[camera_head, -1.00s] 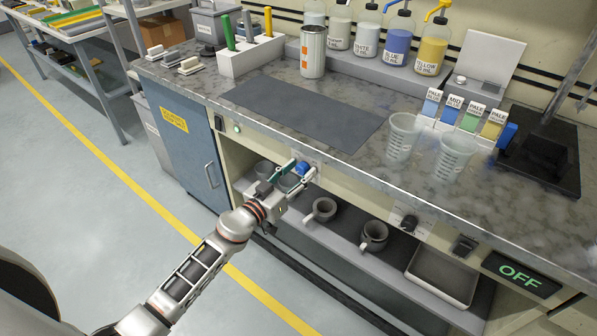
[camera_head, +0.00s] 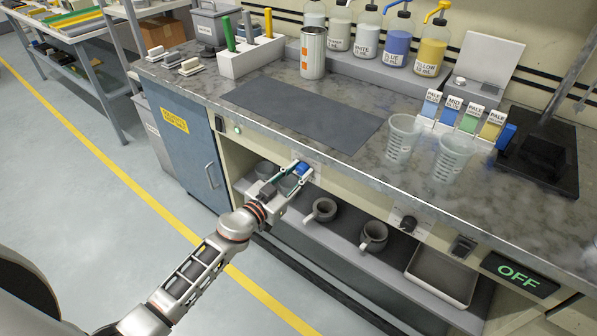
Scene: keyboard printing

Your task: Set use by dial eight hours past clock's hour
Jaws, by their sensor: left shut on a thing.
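A blue dial knob (camera_head: 302,168) sits on a pale plate on the front panel under the counter edge. My left gripper (camera_head: 298,174) reaches it from the lower left and is shut on it, one finger on each side. The fingers hide part of the knob and its plate, so I cannot read any marking or tell where it points. No clock shows. My right gripper is not in view.
Dark mugs (camera_head: 374,237) and a metal tray (camera_head: 443,275) stand on the shelf below the panel. A black switch (camera_head: 464,245) and an OFF display (camera_head: 519,275) are at the right. Measuring cups (camera_head: 403,138) stand on the counter above. The floor at left is clear.

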